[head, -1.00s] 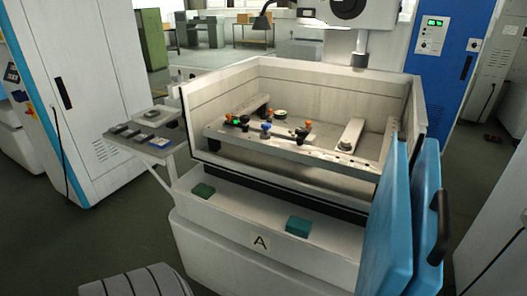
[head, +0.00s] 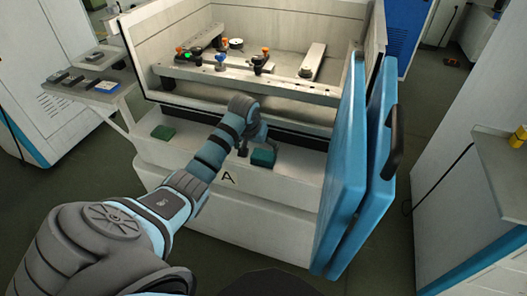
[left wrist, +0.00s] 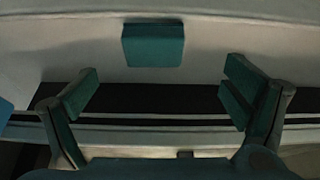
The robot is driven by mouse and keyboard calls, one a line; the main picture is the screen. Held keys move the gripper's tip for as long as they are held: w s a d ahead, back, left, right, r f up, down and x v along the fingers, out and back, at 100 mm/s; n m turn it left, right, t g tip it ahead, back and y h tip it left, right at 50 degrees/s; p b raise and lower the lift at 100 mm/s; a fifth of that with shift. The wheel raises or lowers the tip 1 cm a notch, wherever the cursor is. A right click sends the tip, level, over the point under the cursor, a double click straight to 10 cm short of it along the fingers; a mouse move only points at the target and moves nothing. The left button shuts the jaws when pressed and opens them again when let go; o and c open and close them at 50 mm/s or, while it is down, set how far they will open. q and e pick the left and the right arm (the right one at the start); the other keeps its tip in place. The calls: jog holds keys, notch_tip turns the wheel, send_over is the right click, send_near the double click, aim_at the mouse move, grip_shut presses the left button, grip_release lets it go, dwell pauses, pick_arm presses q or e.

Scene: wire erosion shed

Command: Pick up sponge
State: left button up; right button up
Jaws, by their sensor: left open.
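A teal block that looks like a sponge (head: 263,158) lies on the pale front ledge of the machine, right of the letter A. It also shows in the left wrist view (left wrist: 153,44), top centre, lit and unobstructed. A darker green block (head: 163,132) lies further left on the same ledge. My left gripper (head: 256,146) is at the ledge, close to the teal block. In the left wrist view its two fingers (left wrist: 161,78) are wide apart and empty, with the block beyond the tips and roughly between their lines. My right gripper is not in view.
The open machine tub (head: 135,62) with clamps and knobs rises behind the ledge (head: 205,148). Blue door panels (head: 345,165) stand to the right of the ledge. A side tray (head: 93,95) with small items is at left. The ledge is bare between the blocks.

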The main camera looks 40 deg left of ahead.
aim_at(263, 155)
pick_arm(q)
jog(key=b+x, duration=0.1)
jog(key=x, duration=0.2)
jog(key=b+x, duration=0.1)
jog(key=x, duration=0.2)
jog(key=w+b+x, duration=0.1)
jog(key=b+x, duration=0.1)
jog(key=x, duration=0.1)
jog(key=shift+w+d, duration=0.1)
jog(key=shift+d, duration=0.2)
jog(key=shift+w+f, duration=0.1)
jog(key=shift+f, duration=0.05)
jog(key=shift+c, duration=0.6)
jog(key=c, duration=0.9)
